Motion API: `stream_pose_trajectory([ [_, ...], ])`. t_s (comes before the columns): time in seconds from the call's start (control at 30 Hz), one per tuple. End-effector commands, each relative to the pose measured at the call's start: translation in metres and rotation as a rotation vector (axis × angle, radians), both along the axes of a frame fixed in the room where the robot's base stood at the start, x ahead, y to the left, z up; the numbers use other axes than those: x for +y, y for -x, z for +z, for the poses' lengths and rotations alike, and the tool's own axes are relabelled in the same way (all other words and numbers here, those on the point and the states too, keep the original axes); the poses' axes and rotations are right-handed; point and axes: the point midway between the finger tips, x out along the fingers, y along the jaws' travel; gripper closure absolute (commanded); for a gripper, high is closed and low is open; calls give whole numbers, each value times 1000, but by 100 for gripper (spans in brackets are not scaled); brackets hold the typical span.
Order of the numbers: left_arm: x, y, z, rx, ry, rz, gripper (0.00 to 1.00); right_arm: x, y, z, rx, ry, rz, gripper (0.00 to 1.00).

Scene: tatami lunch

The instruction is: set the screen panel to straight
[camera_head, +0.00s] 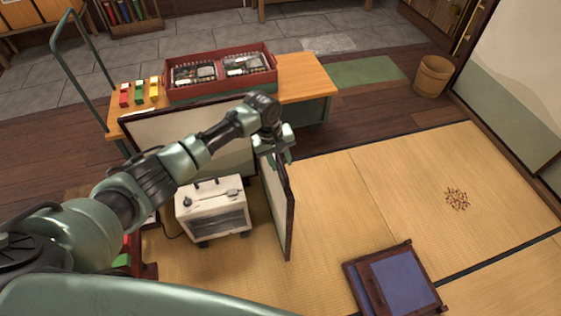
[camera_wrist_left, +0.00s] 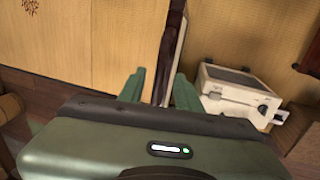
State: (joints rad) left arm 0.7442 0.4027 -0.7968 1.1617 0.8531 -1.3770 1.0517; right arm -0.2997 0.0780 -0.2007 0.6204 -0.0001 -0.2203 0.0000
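The folding screen stands on the tatami. Its back panel (camera_head: 185,135) has a pale face and dark frame. Its other panel (camera_head: 276,205) juts toward the camera at a sharp angle to the back one. My left gripper (camera_head: 277,158) is at the top edge of this jutting panel. In the left wrist view, the green fingers of my left gripper (camera_wrist_left: 159,86) are apart, one on each side of the panel's dark edge (camera_wrist_left: 170,50). A gap shows between the left finger and the panel. My right gripper is in neither view.
A white heater-like box (camera_head: 213,208) stands in the angle between the panels, close to them. Behind is a wooden table (camera_head: 305,85) with a red tray (camera_head: 190,93). A blue cushioned seat (camera_head: 405,280) lies front right; brown bits (camera_head: 457,199) lie on otherwise clear tatami.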

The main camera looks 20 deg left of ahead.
Motion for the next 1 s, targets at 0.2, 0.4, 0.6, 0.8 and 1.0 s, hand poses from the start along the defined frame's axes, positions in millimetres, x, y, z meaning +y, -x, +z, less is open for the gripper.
stream_pose_trajectory([
  [0.2,-1,-1,-3,-2,0,-1,66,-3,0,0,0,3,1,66],
  [0.4,-1,-1,-3,-2,0,-2,97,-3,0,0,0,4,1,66],
  [0.6,-1,0,-3,-2,0,-1,100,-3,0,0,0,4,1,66],
  [0.8,-1,-1,-3,-2,0,-1,100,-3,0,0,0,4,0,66],
  [1.0,-1,-1,-3,-2,0,-1,100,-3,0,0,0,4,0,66],
])
